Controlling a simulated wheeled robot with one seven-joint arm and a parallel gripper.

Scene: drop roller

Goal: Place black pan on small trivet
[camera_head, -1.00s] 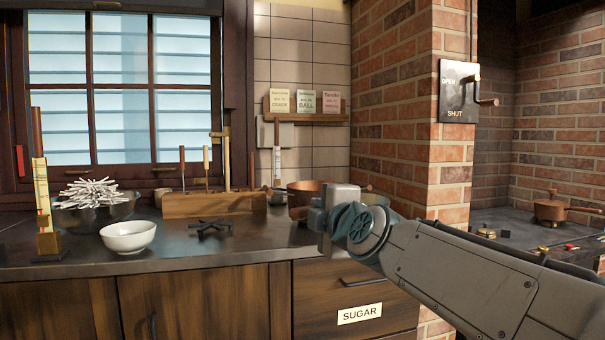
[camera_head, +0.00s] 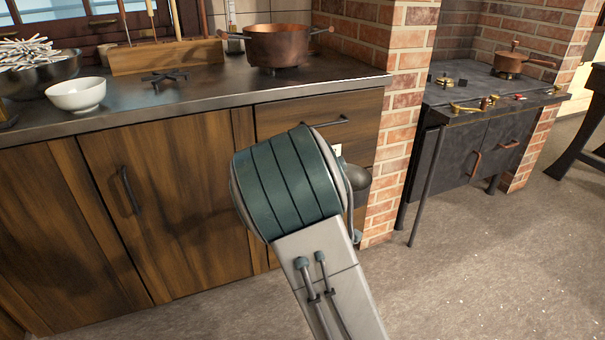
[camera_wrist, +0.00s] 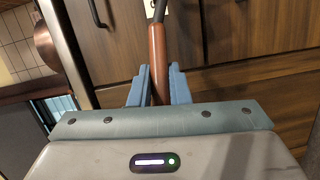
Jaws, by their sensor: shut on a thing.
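My gripper (camera_wrist: 158,72) is shut on a brown handle (camera_wrist: 157,50) with a dark metal shaft, in front of the cabinet. This looks like the black pan's handle; the pan's body is out of the wrist view. In the head view my arm hides the gripper, and a dark rounded shape (camera_head: 357,180), possibly the pan, shows just right of the arm. A small black trivet (camera_head: 165,77) with spread arms lies bare on the counter, left of the copper pot. Another support, partly hidden, stands under that pot.
The copper pot (camera_head: 277,45) stands at the counter's right, by the brick pillar. A white bowl (camera_head: 76,95) and a dark bowl of white sticks (camera_head: 32,70) stand left of the trivet. A wooden tool rack (camera_head: 167,56) is behind it. The counter front (camera_head: 200,102) is clear.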

